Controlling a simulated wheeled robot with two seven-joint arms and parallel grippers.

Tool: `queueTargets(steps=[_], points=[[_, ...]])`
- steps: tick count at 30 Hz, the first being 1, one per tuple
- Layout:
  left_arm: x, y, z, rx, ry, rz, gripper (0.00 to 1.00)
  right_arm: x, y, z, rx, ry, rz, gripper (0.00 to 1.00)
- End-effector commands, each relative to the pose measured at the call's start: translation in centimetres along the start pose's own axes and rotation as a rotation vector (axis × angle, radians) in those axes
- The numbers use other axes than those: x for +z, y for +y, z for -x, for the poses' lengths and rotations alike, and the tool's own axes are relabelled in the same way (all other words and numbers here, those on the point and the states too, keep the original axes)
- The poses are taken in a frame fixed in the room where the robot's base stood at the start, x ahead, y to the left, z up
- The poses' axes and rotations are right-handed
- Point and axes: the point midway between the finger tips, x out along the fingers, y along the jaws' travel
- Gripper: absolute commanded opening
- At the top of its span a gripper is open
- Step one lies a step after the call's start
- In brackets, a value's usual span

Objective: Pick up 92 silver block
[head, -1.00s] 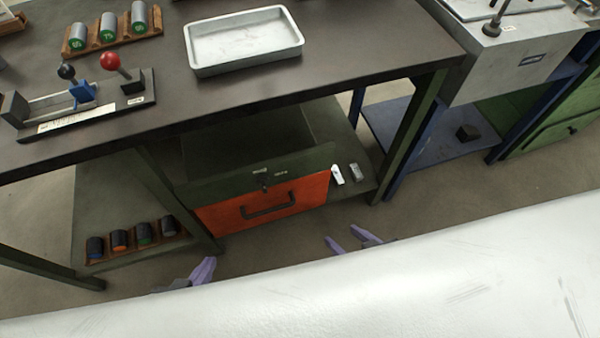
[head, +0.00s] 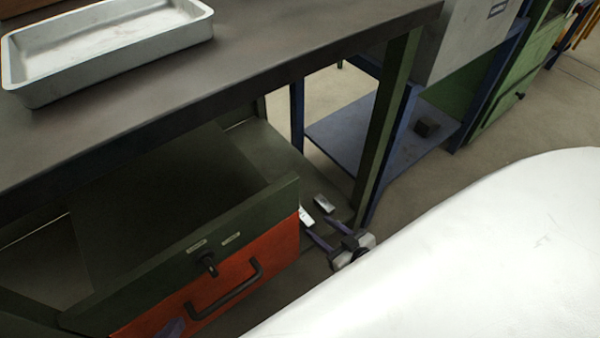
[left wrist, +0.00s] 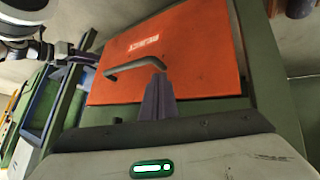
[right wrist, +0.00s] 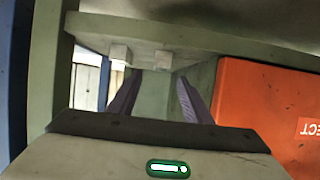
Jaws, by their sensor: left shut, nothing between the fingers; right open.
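Two small silver blocks lie on the lower shelf beside the drawer: one further back (head: 323,203) and one nearer (head: 306,217). Both show in the right wrist view, at left (right wrist: 119,54) and right (right wrist: 163,60). No number is readable on either. My right gripper (head: 326,231) is open and empty at the shelf's front edge, its fingers pointing at the blocks. In the right wrist view its fingers (right wrist: 152,98) are apart, short of the blocks. My left gripper (head: 172,327) is shut and empty by the drawer front; its fingers (left wrist: 158,96) are together near the handle.
The orange-fronted drawer (head: 240,290) stands open, left of the blocks, with a black handle (head: 225,292). A green table leg (head: 388,130) rises right of the blocks. A white tray (head: 110,50) sits on the table.

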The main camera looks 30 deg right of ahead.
Motion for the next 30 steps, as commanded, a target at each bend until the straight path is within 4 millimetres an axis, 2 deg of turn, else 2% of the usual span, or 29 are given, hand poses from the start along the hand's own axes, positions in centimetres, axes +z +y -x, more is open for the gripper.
queueTargets(steps=[1,8,15,18,26,30], points=[[-0.1,0.1,-0.2,0.008,0.016,0.003,0.0,0.3,0.0,-1.0,0.0,0.001,0.0,0.45],[-0.9,0.8,0.0,0.032,0.054,0.016,0.0,0.2,-0.1,-2.9,0.0,-0.001,0.0,0.45],[-2.3,1.9,0.3,0.082,0.136,0.036,0.0,0.5,-0.2,-6.4,0.0,0.0,0.0,0.45],[-2.8,2.3,0.6,0.098,0.157,0.043,0.0,0.4,-0.3,-7.3,0.0,-0.001,0.001,0.45],[-3.2,2.5,1.0,0.104,0.167,0.046,0.0,0.2,-0.3,-7.5,0.0,-0.003,0.0,0.45],[-3.2,2.5,1.0,0.103,0.167,0.046,0.0,0.2,-0.3,-7.5,0.0,-0.003,0.0,0.25]])
